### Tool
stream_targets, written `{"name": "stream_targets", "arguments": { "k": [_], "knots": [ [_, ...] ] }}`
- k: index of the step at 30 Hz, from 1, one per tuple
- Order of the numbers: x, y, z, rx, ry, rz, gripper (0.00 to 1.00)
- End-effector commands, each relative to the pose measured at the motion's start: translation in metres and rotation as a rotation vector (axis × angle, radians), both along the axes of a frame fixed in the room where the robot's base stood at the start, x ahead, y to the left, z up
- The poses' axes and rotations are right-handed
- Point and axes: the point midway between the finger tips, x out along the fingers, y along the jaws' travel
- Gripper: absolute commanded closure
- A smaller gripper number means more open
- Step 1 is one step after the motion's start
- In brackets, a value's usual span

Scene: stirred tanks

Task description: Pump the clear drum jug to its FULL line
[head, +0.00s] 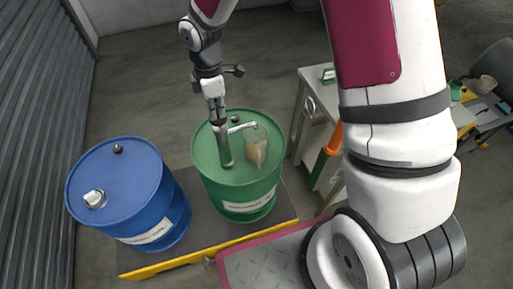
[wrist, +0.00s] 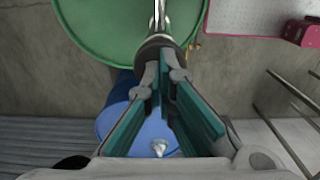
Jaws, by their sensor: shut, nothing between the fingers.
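The green drum (head: 210,172) stands upright on a dark pallet, with a hand pump (head: 224,150) rising from its lid. The pump's spout (head: 242,126) points right, over the clear jug (head: 256,150). The jug looks pale and brownish; its FULL line and liquid level are too small to read. My gripper (head: 216,102) is directly above the pump, pointing down. In the wrist view, its fingertips (wrist: 164,62) are close together with nothing held, right at the pump's dark top (wrist: 157,43). Whether they touch it I cannot tell. The jug is not visible in the wrist view.
A blue drum (head: 120,185) stands left of the green one on the same yellow-edged pallet (head: 190,256). A table (head: 312,84) and an orange-and-green object (head: 328,155) are to the right. A corrugated shutter (head: 40,140) closes the left side.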

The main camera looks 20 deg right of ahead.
Motion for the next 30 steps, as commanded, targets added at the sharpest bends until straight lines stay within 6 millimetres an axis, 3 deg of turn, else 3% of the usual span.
{"name": "stream_targets", "arguments": {
  "k": [18, 30],
  "knots": [
    [0.0, 0.0, 0.051, 0.001, -0.002, -0.001, 1.0],
    [0.0, 0.0, 0.056, 0.0, 0.0, 0.0, 1.0]
  ]
}}
